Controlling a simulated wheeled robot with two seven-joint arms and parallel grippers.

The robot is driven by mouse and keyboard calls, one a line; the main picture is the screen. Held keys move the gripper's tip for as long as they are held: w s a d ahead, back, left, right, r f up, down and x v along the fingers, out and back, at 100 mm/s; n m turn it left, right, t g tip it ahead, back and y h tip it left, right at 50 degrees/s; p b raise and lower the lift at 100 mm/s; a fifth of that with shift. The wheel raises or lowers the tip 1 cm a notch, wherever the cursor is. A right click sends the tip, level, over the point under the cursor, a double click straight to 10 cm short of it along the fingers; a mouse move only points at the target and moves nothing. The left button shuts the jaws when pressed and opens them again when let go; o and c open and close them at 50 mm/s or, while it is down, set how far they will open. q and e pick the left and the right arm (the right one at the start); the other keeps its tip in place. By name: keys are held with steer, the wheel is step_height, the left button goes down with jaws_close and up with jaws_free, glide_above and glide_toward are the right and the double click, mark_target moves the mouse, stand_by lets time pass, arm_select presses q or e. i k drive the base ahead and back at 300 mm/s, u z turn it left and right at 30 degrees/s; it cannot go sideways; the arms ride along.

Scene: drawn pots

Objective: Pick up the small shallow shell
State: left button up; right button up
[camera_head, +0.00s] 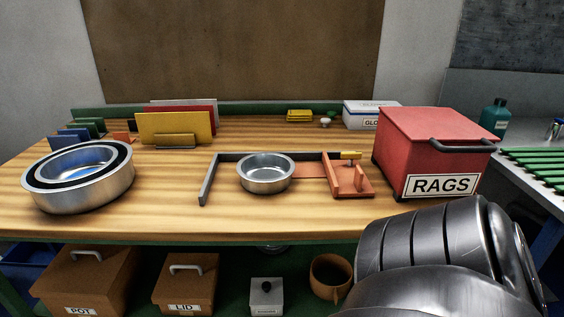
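A small shallow silver shell (266,180) sits upright on the wooden table, near the middle. It stands inside a dark angled bar frame (208,180), and its inside looks empty. A wider silver pan (85,196) stands at the left of the table with a smaller silver bowl (78,160) nested in it and a dark ring between them. A large dark arm link of mine fills the bottom right. Neither of my grippers shows.
An orange fixture (348,183) with a yellow piece stands right of the shell. A red RAGS box (428,142) stands at the table's right end. Coloured upright panels (175,128) stand behind. Bare wood (170,205) lies between pan and shell. Boxes (186,282) sit below the table.

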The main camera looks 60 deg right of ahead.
mark_target(261, 174)
steer(key=u, duration=1)
steer(key=k, duration=0.2)
steer(key=z, duration=1.9)
